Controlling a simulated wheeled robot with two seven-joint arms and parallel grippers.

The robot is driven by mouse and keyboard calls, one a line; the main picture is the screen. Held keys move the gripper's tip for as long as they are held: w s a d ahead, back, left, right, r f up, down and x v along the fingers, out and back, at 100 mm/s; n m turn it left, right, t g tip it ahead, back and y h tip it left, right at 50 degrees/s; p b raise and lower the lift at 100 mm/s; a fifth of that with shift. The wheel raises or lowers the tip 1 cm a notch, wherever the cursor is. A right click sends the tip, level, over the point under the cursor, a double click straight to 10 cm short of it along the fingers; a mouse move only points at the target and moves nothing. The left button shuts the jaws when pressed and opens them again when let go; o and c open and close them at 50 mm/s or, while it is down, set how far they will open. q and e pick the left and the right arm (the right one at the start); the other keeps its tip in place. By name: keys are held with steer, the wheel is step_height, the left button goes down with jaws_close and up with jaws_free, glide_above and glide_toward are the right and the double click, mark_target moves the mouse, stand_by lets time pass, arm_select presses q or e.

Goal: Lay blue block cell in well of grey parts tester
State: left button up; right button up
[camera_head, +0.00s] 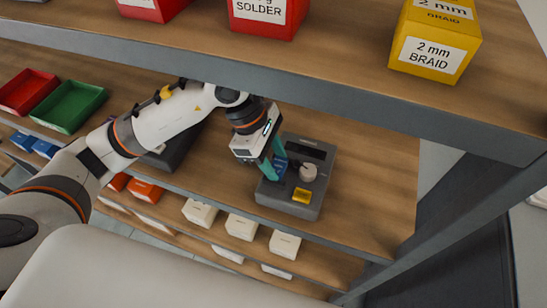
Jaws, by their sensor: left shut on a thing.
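The grey parts tester (322,180) stands on the middle wooden shelf. It has a dark display strip, a pale round knob (308,172) and a yellow label or button (302,195). My left gripper (273,167) reaches down over the tester's left part with its teal fingers. It is shut on the blue block cell (280,168), which shows small and partly hidden between the fingers. The well is hidden by the gripper, and I cannot tell whether the cell touches the tester. My right gripper is not in view.
An upper shelf (330,75) with red and yellow boxes overhangs the work area. A dark device (177,146) lies left of the tester behind my arm. Red and green trays (75,105) stand at far left. Bare shelf (375,190) lies right of the tester. White boxes (241,227) sit below.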

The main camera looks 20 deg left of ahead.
arm_select(q)
steer(key=shift+s+f, duration=0.1)
steer(key=shift+f, duration=0.05)
steer(key=o, duration=1)
steer(key=shift+f, duration=0.1)
steer(key=shift+o, duration=0.2)
